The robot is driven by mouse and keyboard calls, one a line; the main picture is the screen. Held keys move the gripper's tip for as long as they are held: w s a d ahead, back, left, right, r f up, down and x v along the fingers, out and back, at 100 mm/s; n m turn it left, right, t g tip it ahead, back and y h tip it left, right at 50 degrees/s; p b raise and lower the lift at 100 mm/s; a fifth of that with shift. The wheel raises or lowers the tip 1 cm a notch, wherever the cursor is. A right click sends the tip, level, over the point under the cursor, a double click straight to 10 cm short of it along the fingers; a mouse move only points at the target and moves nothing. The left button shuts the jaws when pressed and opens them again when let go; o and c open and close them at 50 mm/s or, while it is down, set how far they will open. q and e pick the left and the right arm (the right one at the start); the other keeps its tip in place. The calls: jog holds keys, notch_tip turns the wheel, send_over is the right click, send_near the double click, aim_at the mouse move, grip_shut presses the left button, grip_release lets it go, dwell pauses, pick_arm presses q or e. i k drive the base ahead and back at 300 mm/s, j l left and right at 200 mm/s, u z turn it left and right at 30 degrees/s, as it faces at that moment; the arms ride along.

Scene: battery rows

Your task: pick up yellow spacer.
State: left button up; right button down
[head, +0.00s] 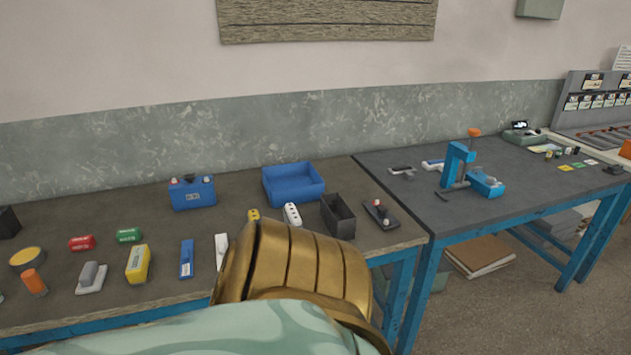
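Several yellow things lie on the left workbench, and I cannot tell for sure which is the spacer. A small yellow piece with dark marks (253,216) sits left of a white piece with dark holes (292,214); its lower part is hidden behind my brass-coloured arm part in the foreground. A larger yellow block with a pale label (137,265) lies nearer the front edge. A round yellow-topped item (27,258) is at the far left. Neither gripper shows in the head view.
Blue battery (193,194), blue tray (294,184), dark open box (338,217) and a dark pad with a red-topped lever (380,213) stand on the left workbench (100,208). Red and green blocks lie left. A second table (400,160) with a blue device adjoins right.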

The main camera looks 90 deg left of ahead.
aim_at(254, 214)
jog(key=u, duration=2.8)
